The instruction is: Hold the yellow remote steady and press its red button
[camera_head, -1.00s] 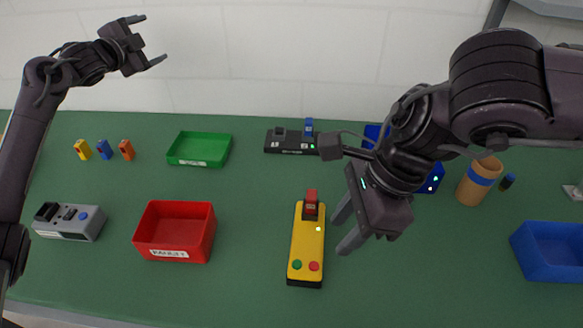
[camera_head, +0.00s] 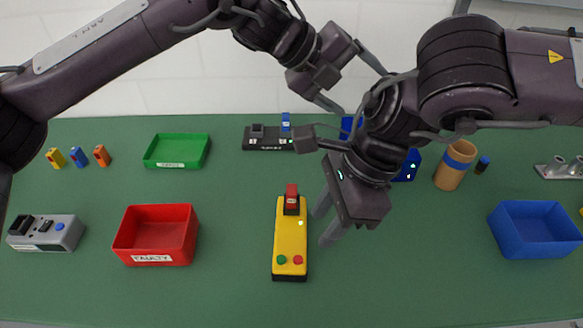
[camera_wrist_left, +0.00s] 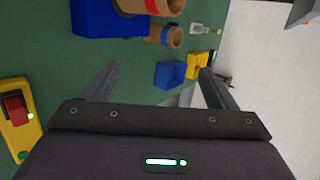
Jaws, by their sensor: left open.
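My left gripper (camera_head: 365,93) is open and empty, raised high at the back, well away from the remote. My right gripper (camera_head: 318,229) is open, its fingertips just right of the remote and apart from it; nothing is between its fingers.
A red tray labelled FAULTY (camera_head: 156,240) is left of the remote, with a grey device (camera_head: 46,232) beyond. A green tray (camera_head: 177,150) and black device (camera_head: 268,142) lie behind. A brown cup (camera_head: 455,165) and blue tray (camera_head: 534,230) are right. My arms overlap above the back.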

